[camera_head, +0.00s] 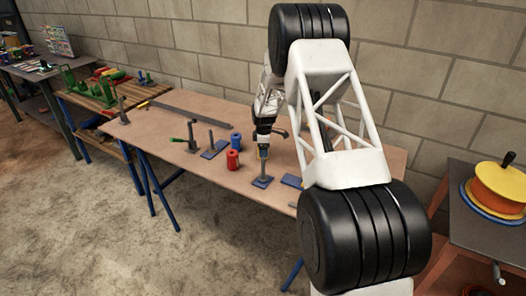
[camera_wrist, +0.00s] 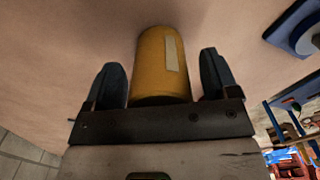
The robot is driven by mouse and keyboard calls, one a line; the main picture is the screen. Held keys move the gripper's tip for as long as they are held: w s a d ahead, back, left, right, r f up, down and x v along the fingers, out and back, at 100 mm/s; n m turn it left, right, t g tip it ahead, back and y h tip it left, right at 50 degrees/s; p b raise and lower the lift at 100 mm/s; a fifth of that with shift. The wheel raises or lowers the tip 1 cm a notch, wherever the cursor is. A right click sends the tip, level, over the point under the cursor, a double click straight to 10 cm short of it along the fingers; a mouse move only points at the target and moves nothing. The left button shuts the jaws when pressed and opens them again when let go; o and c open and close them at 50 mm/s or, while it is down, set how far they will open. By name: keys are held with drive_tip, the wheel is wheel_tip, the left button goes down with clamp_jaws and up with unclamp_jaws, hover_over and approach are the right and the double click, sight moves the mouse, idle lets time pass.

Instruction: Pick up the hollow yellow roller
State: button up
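In the wrist view the roller (camera_wrist: 160,65), with a pale label strip, lies between the two dark fingers of my gripper (camera_wrist: 162,78). A narrow gap shows between the roller and each finger, so the gripper looks open around it. The roller's hollow is hidden.
Farther left stand a blue-based post (camera_head: 214,148) and a dark clamp-like part (camera_head: 192,138). A block wall is behind. The table's left part has free room.

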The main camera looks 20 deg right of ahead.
drive_tip(key=c, duration=1.1)
drive_tip(key=shift+r, duration=5.05)
drive_tip(key=w+a+r, duration=0.3)
drive_tip(key=a, duration=0.4)
drive_tip(key=w+a+r, duration=0.3)
drive_tip(key=w+a, duration=0.1)
drive_tip(key=a, duration=0.4)
drive_tip(key=w+a+r, duration=0.3)
drive_tip(key=a+r, duration=0.1)
drive_tip(key=a, duration=0.3)
drive_tip(key=shift+w+a+r, duration=0.1)
drive_tip(key=shift+w+a, duration=0.05)
drive_tip(key=shift+w, duration=0.2)
